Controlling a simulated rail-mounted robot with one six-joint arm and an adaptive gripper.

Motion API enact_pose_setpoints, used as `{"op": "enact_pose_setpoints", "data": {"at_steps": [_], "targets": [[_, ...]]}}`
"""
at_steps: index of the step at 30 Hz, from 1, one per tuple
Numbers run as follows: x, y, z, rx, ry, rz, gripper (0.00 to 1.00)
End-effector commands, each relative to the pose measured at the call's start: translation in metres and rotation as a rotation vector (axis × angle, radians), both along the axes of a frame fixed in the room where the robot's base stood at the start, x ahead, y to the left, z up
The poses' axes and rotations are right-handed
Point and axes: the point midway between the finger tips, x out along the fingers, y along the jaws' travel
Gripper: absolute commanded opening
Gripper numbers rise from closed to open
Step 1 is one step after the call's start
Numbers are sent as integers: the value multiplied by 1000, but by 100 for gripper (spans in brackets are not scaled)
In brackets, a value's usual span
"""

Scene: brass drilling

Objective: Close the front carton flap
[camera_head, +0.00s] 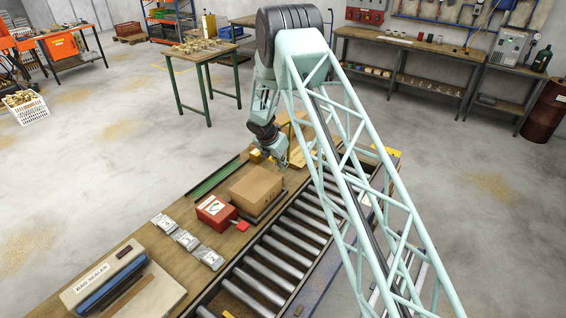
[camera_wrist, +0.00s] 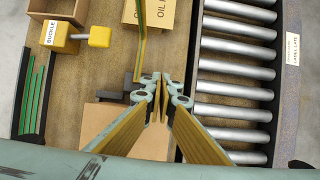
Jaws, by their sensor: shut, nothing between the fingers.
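My gripper (camera_wrist: 163,84) is shut with its fingers together and nothing between them; in the head view it hangs low over the bench (camera_head: 281,162). A tan carton with "OIL" lettering (camera_wrist: 158,14) lies beyond the fingertips at the top of the wrist view. A thin upright yellow-brown panel edge (camera_wrist: 140,45) runs down beside it, possibly a flap. In the head view this carton (camera_head: 298,130) is partly hidden by my arm. A second brown carton (camera_head: 256,186), flat on top, stands nearer; part of it shows below the gripper (camera_wrist: 100,115). Contact with any flap cannot be told.
A roller conveyor (camera_head: 275,256) runs along the right of the bench. A yellow block labelled BUCKLE (camera_wrist: 62,38) and a green-slatted rack (camera_wrist: 33,95) lie left. A red box (camera_head: 215,211), grey packets (camera_head: 186,239) and a bag sealer (camera_head: 105,274) are nearer.

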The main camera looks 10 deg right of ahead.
Motion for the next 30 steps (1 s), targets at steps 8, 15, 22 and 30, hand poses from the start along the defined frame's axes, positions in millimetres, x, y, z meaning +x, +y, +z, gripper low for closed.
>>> {"op": "enact_pose_setpoints", "data": {"at_steps": [8,15,22,30], "targets": [[-3,4,-7,25,20,0,0],[-3,5,-9,29,23,0,0],[-3,5,-9,29,23,0,0],[-5,7,-10,28,24,1,0]]}}
